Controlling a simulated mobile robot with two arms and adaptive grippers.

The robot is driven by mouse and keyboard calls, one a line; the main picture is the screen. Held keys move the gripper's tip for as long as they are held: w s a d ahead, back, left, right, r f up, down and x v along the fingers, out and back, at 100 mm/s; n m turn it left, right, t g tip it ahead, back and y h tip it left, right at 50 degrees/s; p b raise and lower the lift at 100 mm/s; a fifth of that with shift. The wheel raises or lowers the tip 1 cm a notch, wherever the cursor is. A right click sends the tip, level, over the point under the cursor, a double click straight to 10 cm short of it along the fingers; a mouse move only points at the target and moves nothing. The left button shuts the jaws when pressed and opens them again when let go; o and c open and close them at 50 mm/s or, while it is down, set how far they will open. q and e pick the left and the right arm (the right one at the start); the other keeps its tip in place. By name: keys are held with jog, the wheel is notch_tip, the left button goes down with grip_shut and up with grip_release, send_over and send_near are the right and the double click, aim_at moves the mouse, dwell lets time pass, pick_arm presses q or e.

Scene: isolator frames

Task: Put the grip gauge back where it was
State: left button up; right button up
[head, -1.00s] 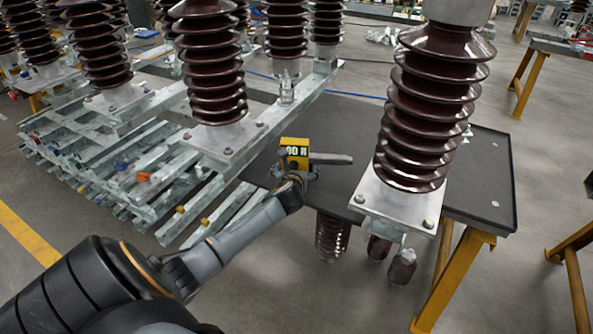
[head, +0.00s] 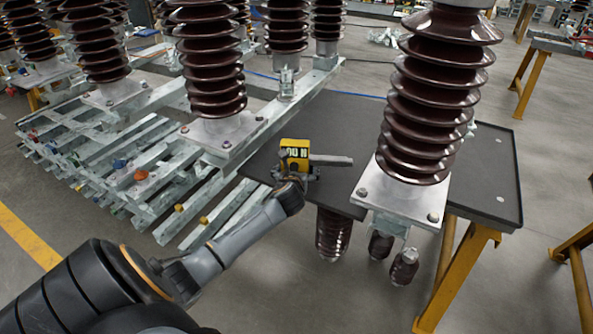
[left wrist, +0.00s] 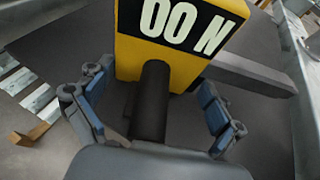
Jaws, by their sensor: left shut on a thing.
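The grip gauge (head: 294,153) is a yellow block with a black label panel, a dark handle and a grey bar sticking out to the right. My left gripper (head: 289,181) is shut on it from the near side. In the left wrist view the gauge's yellow body (left wrist: 172,62) fills the top middle, and its dark handle (left wrist: 152,105) lies between the two blue-padded fingers of my left gripper (left wrist: 147,100). The gauge appears over the left part of the dark table top (head: 345,125); whether it touches the top is not clear. My right gripper is not in view.
A large brown ribbed insulator (head: 425,110) on a metal base plate (head: 400,195) stands right of the gauge. Another insulator (head: 212,70) stands on galvanized steel beams (head: 165,190) at left. The dark table top between them is largely bare.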

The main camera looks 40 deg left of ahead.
pick_arm(q)
jog(key=shift+f, duration=0.45)
jog(key=o, duration=1.4)
jog(key=shift+c, duration=0.2)
jog(key=shift+f, duration=0.1)
jog(key=v, duration=1.2)
